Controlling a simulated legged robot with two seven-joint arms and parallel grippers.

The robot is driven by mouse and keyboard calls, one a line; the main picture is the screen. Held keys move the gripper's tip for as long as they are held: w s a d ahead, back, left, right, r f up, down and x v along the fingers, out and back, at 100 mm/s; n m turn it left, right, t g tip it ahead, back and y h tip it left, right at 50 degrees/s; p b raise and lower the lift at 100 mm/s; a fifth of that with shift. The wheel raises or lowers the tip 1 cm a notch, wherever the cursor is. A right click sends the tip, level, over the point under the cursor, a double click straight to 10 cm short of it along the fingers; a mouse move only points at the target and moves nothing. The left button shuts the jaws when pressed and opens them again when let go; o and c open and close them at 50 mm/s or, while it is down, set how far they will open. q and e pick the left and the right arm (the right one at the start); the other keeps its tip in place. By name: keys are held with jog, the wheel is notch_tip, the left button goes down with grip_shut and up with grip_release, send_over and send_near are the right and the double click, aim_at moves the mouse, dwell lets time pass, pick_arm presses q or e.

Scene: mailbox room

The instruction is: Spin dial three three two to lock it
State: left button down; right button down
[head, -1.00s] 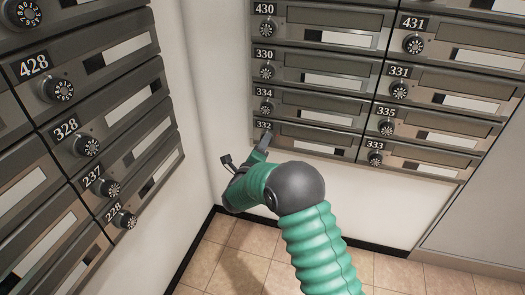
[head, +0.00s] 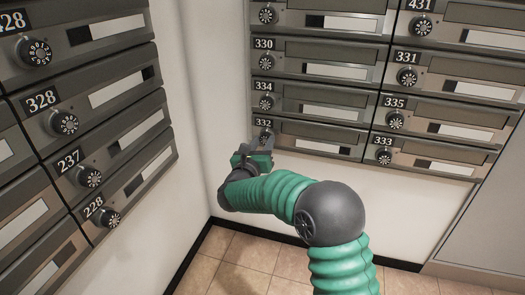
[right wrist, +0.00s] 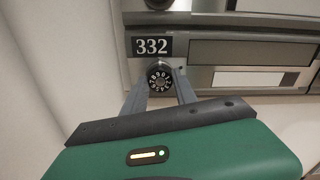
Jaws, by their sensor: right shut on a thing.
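The mailbox labelled 332 (head: 318,139) is in the bottom row of the back wall, at its left edge. Its round black dial with white digits (right wrist: 160,79) sits just under the 332 plate (right wrist: 152,46) in the right wrist view. My right gripper (right wrist: 160,88) has a finger on each side of the dial and is shut on it. In the head view my right gripper (head: 262,147) is at the dial and partly covers it. The digit the dial points to is too small to tell. My left gripper is in neither view.
Mailbox 334 (head: 320,103) with its own dial is directly above, and mailbox 333 (head: 430,158) is to the right. The left wall carries more boxes with protruding dials, such as 228 (head: 109,218). A bare white wall (head: 340,177) lies below.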

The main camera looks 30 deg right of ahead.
jog(key=shift+f+m+b, duration=0.35)
jog(key=shift+m, duration=0.65)
jog(key=c, duration=1)
grip_release()
jog(key=shift+f, duration=0.1)
jog(key=shift+o, duration=0.2)
jog(key=shift+r, duration=0.2)
jog(key=p+v, duration=0.7)
jog(key=v, duration=0.9)
jog(key=shift+s+a, duration=0.25)
jog(key=shift+s, duration=0.05)
